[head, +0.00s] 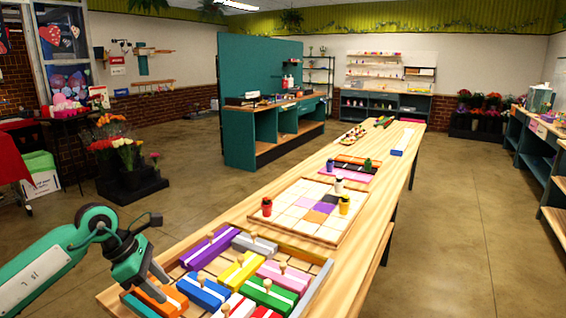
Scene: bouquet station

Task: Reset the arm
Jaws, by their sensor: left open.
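My left arm, teal and dark grey, comes in from the left edge in the head view. Its gripper (151,282) points down over the near left corner of a wooden tray (319,284). The gripper is open, with its fingers close to an orange block (172,297). Whether they touch the block cannot be told. The tray holds several coloured blocks with wooden knobs, among them a purple block (207,250), a blue block (203,293), a yellow block (240,271) and a green block (266,294). My right gripper is not in view.
Open floor (452,220) is on the right.

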